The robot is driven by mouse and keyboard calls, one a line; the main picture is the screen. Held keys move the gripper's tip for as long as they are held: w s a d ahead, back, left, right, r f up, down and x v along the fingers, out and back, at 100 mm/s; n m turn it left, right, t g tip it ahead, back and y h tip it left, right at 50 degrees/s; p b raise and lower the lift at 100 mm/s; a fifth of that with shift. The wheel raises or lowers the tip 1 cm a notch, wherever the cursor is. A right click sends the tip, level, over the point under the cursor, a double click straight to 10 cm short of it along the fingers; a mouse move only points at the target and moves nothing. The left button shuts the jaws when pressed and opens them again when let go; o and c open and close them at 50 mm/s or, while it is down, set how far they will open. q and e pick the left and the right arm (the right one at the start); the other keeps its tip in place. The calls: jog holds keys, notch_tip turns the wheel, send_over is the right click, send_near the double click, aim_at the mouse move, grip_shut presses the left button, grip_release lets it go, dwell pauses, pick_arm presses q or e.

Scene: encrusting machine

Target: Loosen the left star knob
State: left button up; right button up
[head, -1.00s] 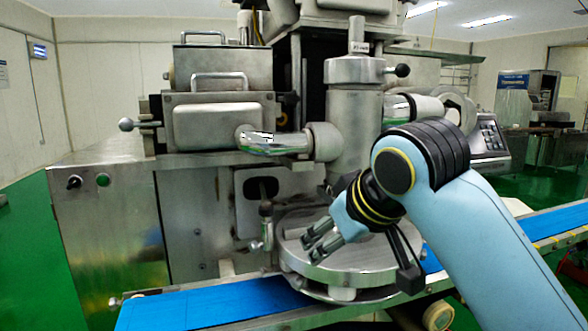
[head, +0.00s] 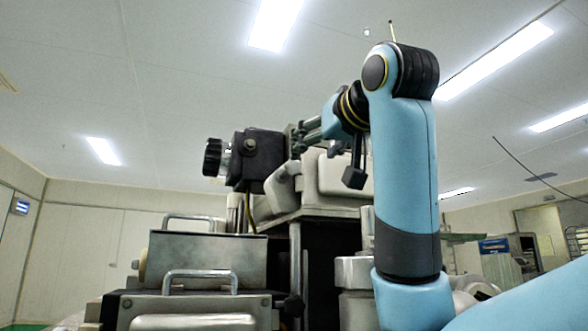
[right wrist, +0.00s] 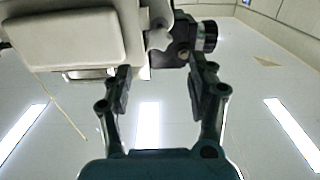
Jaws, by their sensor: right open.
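A black ribbed knob (head: 213,157) sticks out to the left from a dark box high on the machine; I take it for the left star knob. The knob (right wrist: 207,36) also shows in the right wrist view, beyond the tip of the right-hand finger. My right gripper (head: 304,138) is raised to the right of the box, apart from the knob. In the right wrist view my gripper (right wrist: 157,78) is open, with nothing between its fingers. My left gripper is in neither view.
The dark box (head: 258,158) lies between my right gripper and the knob. A pale rounded housing (head: 330,176) is just below the gripper. Metal covers with handles (head: 205,262) stand lower left. The space above, towards the ceiling, is free.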

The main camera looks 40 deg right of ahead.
aim_at(294, 167)
jog(key=p+x, duration=0.1)
jog(key=x, duration=0.8)
jog(key=shift+f, duration=0.1)
jog(key=shift+w, duration=0.35)
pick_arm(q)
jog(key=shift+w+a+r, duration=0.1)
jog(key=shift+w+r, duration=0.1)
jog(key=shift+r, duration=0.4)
